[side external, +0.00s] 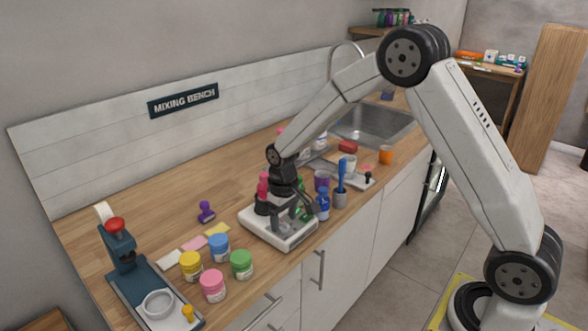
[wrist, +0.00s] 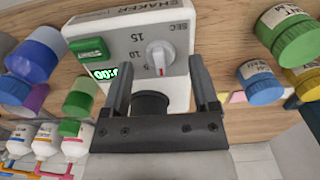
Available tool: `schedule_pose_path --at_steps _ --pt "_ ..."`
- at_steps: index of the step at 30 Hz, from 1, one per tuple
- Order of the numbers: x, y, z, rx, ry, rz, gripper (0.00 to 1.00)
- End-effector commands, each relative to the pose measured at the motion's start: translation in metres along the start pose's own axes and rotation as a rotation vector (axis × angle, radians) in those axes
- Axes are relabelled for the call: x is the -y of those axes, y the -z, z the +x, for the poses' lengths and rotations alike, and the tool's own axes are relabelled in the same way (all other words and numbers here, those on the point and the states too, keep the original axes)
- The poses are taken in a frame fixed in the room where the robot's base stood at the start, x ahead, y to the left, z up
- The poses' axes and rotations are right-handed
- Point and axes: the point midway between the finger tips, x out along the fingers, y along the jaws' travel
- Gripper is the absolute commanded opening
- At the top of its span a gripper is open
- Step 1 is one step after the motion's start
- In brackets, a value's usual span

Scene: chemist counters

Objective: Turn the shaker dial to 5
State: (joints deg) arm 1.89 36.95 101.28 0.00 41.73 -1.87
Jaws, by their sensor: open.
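The shaker (side external: 284,240) is a white box at the counter's front edge in the side view. In the wrist view its panel (wrist: 118,42) shows a pale dial (wrist: 157,54) with a red mark at its lower edge, and printed numbers 15 and 10 to its left. A green switch (wrist: 90,50) and a lit green display (wrist: 104,73) are at the panel's left. My gripper (wrist: 159,66) is open, its two dark fingers either side of the dial in the picture; I cannot tell whether they touch it. In the side view my gripper (side external: 290,207) hangs over the shaker and hides part of it.
Yellow (side external: 190,265), blue (side external: 219,247), green (side external: 241,264) and pink (side external: 212,285) jars stand left of the shaker. A blue press-like device (side external: 125,255) is at far left.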

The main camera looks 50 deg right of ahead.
Motion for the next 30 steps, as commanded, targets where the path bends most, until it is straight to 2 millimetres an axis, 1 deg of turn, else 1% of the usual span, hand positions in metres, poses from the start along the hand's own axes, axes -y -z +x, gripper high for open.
schedule_pose_path --at_steps 1,4,13,14,15,17,18,21,30 --pt "0.0 -0.0002 0.0043 0.001 0.0 0.0 0.77" --pt "0.0 -0.0002 0.009 0.0 0.0 0.0 0.77" --pt "0.0 -0.0001 0.0107 -0.001 0.0 0.0 0.77" --pt "0.0 -0.0001 0.0106 -0.001 0.0 0.0 0.74" --pt "0.0 -0.0001 0.0106 -0.001 0.0 0.0 0.61" --pt "0.0 -0.0001 0.0105 -0.001 0.0 0.0 0.42" --pt "0.0 -0.0001 0.0105 -0.001 0.0 0.0 0.29" --pt "0.0 0.0 0.0105 -0.001 0.0 0.0 0.0" --pt "-0.0002 0.0 0.0103 -0.001 0.0 0.016 0.0"
